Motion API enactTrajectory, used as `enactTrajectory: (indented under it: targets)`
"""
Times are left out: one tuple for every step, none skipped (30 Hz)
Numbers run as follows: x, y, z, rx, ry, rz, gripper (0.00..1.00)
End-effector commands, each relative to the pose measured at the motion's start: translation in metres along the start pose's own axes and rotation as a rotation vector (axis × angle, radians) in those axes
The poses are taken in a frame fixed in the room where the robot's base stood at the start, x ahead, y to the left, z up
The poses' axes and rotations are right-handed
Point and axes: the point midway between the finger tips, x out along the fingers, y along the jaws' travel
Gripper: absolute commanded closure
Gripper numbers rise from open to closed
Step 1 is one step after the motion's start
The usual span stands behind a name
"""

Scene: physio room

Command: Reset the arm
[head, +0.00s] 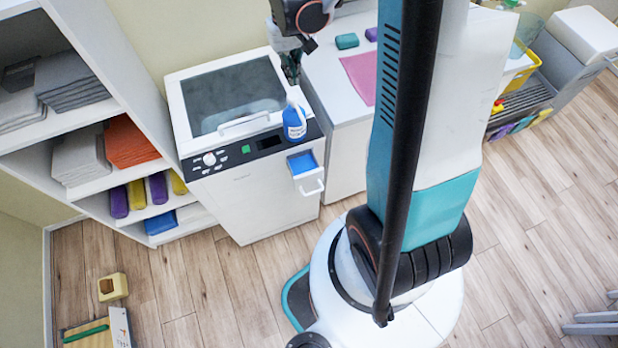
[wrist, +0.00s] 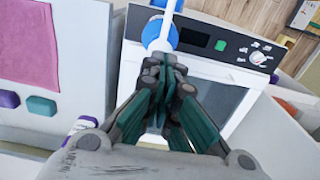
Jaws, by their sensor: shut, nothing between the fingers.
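My gripper (head: 292,68) hangs above the back right part of the white washing machine (head: 258,205). In the wrist view its dark and green fingers (wrist: 164,72) are together with nothing held. A blue and white bottle (head: 294,122) stands upright on the machine's front right top edge, apart from the gripper in the head view. In the wrist view a blue and white shape (wrist: 154,34), likely this bottle, shows just beyond the fingertips. Below the bottle, a small drawer (head: 308,184) with blue inside is pulled out from the machine's front.
A shelf unit (head: 135,95) with folded towels and rolls stands at left. A white counter (head: 342,105) with a pink cloth (head: 361,76) stands right of the machine.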

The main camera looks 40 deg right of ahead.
Motion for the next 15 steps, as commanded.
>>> enactTrajectory:
  targets:
    - [-0.007,0.0,0.0,0.0,0.0,0.0,1.0]
    - [-0.01,0.0,0.0,0.0,0.0,0.0,1.0]
    - [-0.013,0.0,0.0,0.0,0.0,0.0,1.0]
    - [-0.016,0.0,0.0,0.0,0.0,0.0,1.0]
    - [-0.018,0.0,0.0,0.0,0.0,0.0,1.0]
    - [-0.019,0.0,0.0,0.0,0.0,0.0,1.0]
    - [-0.02,0.0,0.0,0.0,0.0,0.0,1.0]
    - [-0.02,0.0,0.0,0.0,0.0,0.0,1.0]
    - [-0.019,0.0,0.0,0.0,0.0,0.0,1.0]
    - [-0.019,0.0,0.0,0.0,0.0,0.0,1.0]
    - [-0.019,0.0,0.0,0.0,0.0,0.0,1.0]
    - [-0.019,0.0,0.0,0.0,0.0,0.0,1.0]
    - [-0.019,0.0,0.0,0.0,0.0,0.0,1.0]
    - [-0.019,0.0,0.0,0.0,0.0,0.0,1.0]
    - [-0.019,0.0,0.0,0.0,0.0,0.0,1.0]
